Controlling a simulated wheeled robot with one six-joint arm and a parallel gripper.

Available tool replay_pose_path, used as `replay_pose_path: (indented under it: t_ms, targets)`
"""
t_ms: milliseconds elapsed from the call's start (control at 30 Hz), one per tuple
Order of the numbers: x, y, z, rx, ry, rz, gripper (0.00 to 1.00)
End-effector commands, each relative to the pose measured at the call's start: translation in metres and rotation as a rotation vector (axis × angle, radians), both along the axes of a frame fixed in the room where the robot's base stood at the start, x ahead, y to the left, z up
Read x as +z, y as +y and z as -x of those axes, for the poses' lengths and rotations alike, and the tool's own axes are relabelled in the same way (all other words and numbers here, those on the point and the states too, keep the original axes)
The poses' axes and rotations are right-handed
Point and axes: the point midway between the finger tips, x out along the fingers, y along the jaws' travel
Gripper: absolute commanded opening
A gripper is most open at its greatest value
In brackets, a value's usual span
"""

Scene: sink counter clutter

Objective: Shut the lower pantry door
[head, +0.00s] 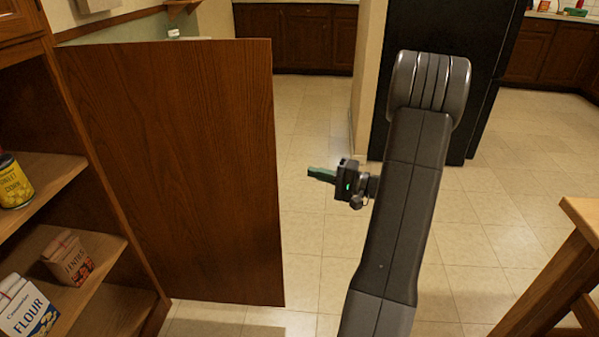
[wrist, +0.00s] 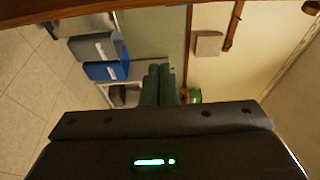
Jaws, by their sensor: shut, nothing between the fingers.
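The lower pantry door (head: 180,170) is a brown wood panel in the head view. It stands open, swung out from the pantry frame at its left edge. My gripper (head: 311,172) is to the right of the door's free edge, with its green fingers pointing left towards it. In the picture a strip of floor shows between the fingertips and the door; I cannot tell the true depth gap. In the wrist view the green fingers (wrist: 158,84) are together with nothing between them. A dark wood strip crosses the top of that view; I cannot tell if it is the door.
The open pantry shelves (head: 40,190) hold a yellow can (head: 14,182), a box (head: 68,257) and a flour package (head: 26,305). A wooden table or stool (head: 582,215) stands at the right. A black fridge (head: 430,30) is behind my arm. Tiled floor between is clear.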

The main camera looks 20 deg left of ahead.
Motion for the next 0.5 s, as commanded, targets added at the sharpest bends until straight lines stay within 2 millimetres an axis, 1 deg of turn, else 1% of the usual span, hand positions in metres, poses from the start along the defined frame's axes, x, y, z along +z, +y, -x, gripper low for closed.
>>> replay_pose_path:
  t_ms: [167,400,467,500]
  targets:
    - [-0.002,0.033,0.0,0.005,0.0,0.002,0.0]
    - [-0.002,0.085,-0.002,0.006,0.001,0.003,0.0]
    - [-0.002,0.096,-0.003,0.005,0.002,0.003,0.0]
    - [-0.002,0.09,0.005,0.0,0.004,0.004,0.0]
